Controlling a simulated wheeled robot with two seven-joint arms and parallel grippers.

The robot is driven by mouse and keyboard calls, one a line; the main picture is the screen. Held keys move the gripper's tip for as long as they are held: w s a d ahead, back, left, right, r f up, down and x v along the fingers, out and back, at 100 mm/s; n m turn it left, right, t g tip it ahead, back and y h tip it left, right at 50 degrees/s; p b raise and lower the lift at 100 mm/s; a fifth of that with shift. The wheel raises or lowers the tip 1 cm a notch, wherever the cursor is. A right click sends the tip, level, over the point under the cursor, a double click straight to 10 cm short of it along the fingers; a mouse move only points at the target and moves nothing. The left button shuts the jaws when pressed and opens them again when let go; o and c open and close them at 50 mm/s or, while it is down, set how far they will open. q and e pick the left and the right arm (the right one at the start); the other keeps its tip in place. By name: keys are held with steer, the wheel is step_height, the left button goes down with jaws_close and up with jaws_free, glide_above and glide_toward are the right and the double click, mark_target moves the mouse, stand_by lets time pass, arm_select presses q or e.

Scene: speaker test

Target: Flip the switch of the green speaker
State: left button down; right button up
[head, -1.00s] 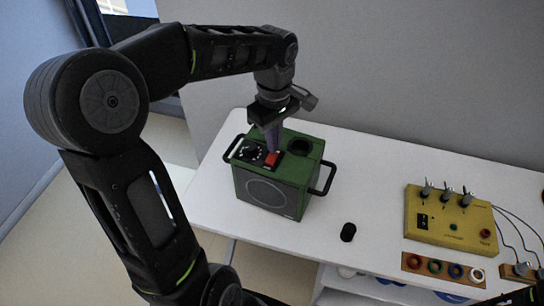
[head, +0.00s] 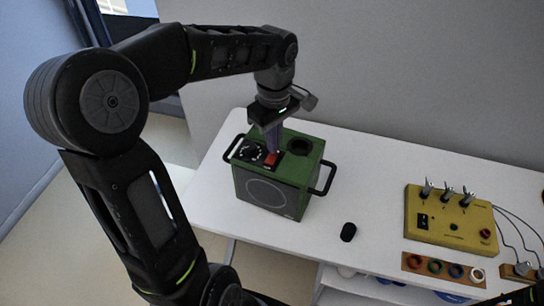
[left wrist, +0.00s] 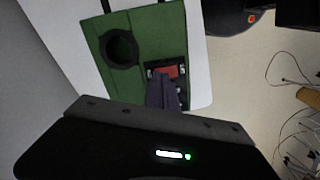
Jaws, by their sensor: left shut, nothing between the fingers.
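The green speaker (head: 276,186) stands upright on the white table, with a black handle on each side and a round grille on its front.
A small black cylinder (head: 348,232) lies on the white table (head: 340,140) right of the speaker. The table between speaker and box is mostly clear.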

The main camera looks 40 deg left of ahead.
arm_select(q)
steer(key=shift+f+b, duration=0.7)
steer(key=shift+f, duration=0.2)
steer(key=shift+r, duration=0.1)
stand_by(0.3)
steer(key=shift+r+p, duration=2.65)
steer(key=shift+r, duration=0.8)
